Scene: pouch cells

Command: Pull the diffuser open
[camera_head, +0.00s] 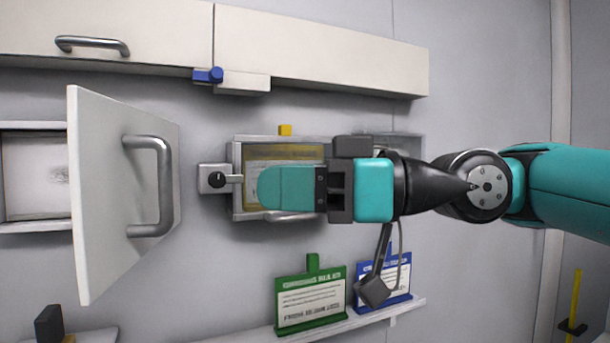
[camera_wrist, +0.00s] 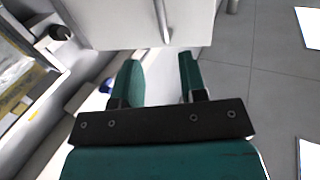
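A white hinged panel (camera_head: 115,200), which may be the diffuser, stands swung out from the wall at the left of the head view. Its grey bar handle (camera_head: 162,188) faces my gripper (camera_head: 262,188). In the wrist view the panel (camera_wrist: 110,22) is ahead of my gripper (camera_wrist: 160,65), with the handle (camera_wrist: 161,18) roughly in line with the gap between the fingers. The two green fingers are apart, with nothing between them. They are short of the handle and do not touch it. In the head view one finger hides the other.
A wall box with a yellow-framed panel (camera_head: 285,152) is behind my gripper, with a grey latch block (camera_head: 214,179) at its left. Green (camera_head: 310,300) and blue (camera_head: 400,272) signs stand on a shelf below. Cabinets (camera_head: 320,50) run above.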

